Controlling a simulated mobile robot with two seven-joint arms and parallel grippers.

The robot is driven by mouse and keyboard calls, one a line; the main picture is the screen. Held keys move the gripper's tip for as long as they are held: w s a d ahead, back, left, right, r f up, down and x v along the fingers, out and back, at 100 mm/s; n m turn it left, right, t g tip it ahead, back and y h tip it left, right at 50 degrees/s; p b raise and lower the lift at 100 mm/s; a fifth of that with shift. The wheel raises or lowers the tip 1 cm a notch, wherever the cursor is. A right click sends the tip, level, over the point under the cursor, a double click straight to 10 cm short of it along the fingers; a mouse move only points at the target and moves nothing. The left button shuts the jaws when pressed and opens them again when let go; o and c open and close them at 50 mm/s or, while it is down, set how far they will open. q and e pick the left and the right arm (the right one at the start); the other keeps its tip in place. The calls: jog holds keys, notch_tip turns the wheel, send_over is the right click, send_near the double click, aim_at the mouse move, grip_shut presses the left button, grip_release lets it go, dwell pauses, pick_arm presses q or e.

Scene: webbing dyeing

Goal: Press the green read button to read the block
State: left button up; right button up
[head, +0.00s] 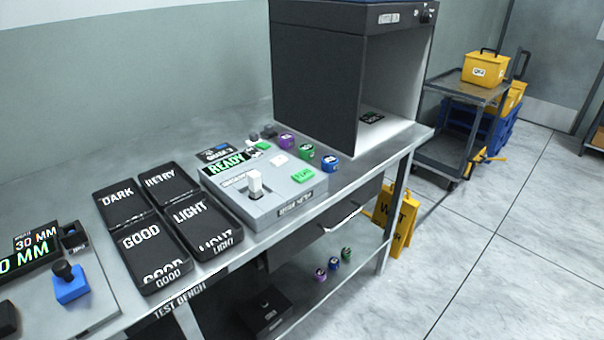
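A grey meter box (270,207) stands on the test bench near the middle of the head view. A green button (304,175) with lettering too small to read surely sits on its right part. A white block (255,184) stands upright in a dark-edged slot on the box's left part. A display (226,165) at the back of the box shows "READY" in green. Neither of my grippers is in view, and nothing touches the button.
Black trays (141,254) marked DARK, RETRY, GOOD and LIGHT lie left of the box. A dark open booth (315,85) rises behind.

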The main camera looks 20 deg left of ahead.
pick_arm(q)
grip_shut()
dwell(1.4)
